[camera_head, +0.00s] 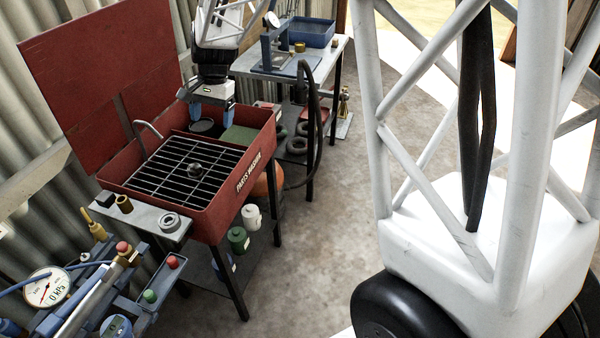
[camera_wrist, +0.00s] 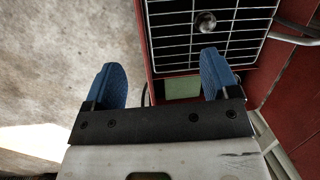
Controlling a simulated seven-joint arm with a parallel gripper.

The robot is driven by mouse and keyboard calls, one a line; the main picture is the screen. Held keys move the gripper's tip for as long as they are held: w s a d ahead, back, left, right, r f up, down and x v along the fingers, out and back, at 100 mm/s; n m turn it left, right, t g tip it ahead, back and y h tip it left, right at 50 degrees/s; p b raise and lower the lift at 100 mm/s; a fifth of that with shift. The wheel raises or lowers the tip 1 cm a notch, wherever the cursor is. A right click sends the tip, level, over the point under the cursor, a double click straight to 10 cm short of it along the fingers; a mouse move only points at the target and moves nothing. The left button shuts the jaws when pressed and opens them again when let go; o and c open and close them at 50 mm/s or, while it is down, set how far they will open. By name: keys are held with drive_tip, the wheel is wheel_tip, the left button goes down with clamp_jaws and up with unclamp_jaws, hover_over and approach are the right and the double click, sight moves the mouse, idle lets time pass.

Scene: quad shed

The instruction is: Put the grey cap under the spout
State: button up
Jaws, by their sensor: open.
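The spout is a bent grey metal tube (camera_head: 148,128) at the back left of the red parts washer; part of it shows at the right edge of the wrist view (camera_wrist: 295,38). A small round dark grey piece (camera_head: 195,169) sits on the black grille; it also shows in the wrist view (camera_wrist: 205,22). A grey ring-shaped piece (camera_head: 170,222) lies on the side shelf. I cannot tell for certain which is the grey cap. My gripper (camera_head: 212,115) is open and empty above the washer's far end; its blue fingers also show in the wrist view (camera_wrist: 160,65).
The washer's red wall (camera_head: 240,185) surrounds the grille, and its raised lid (camera_head: 100,60) stands behind. Brass pieces (camera_head: 124,204) stand on the side shelf (camera_head: 140,218). A dark hose (camera_head: 318,120) hangs nearby.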

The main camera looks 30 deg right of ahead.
drive_tip(key=s+d+r+n+t+h, duration=0.1)
drive_tip(key=s+d+r+n, duration=0.1)
drive_tip(key=s, duration=0.9)
drive_tip(key=s+d+r+n+t, duration=0.1)
drive_tip(key=s+d+r+n, duration=0.1)
drive_tip(key=s, duration=1)
drive_tip(key=s+d+r+n+t+h, duration=0.1)
drive_tip(key=s+d+r+n, duration=0.1)
drive_tip(key=s, duration=1)
drive_tip(key=shift+s+d+r+n+h, duration=0.2)
drive_tip(key=shift+d+n+h, duration=0.1)
drive_tip(key=shift+d+n, duration=0.3)
